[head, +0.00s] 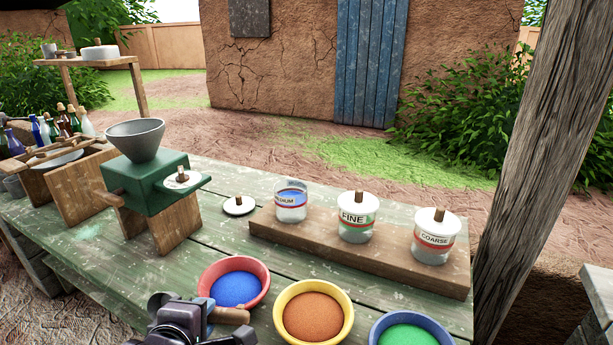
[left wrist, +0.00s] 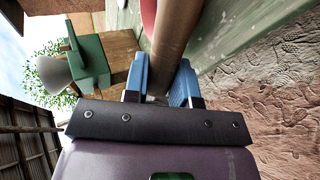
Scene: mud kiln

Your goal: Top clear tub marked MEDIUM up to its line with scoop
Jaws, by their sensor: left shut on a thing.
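The clear tub marked MEDIUM (head: 291,203) stands open on a wooden plank, with a red line under its label. Blue shows inside near its rim; the exact level is unclear. A pale lid with a knob (head: 239,206) lies on the table to its left. My left gripper (head: 207,314) is at the front edge, just below the red bowl of blue powder (head: 237,284). It is shut on the brown handle of the scoop (head: 230,316); in the left wrist view the handle (left wrist: 177,40) passes between the blue fingers (left wrist: 163,85). The scoop's head cannot be made out. My right gripper is out of view.
Lidded tubs FINE (head: 357,219) and COARSE (head: 434,238) share the plank (head: 380,262). A yellow bowl of orange-brown powder (head: 313,314) and a blue bowl of green powder (head: 404,335) stand at the front. A green mill (head: 146,180) stands left. A wooden post (head: 535,150) rises at right.

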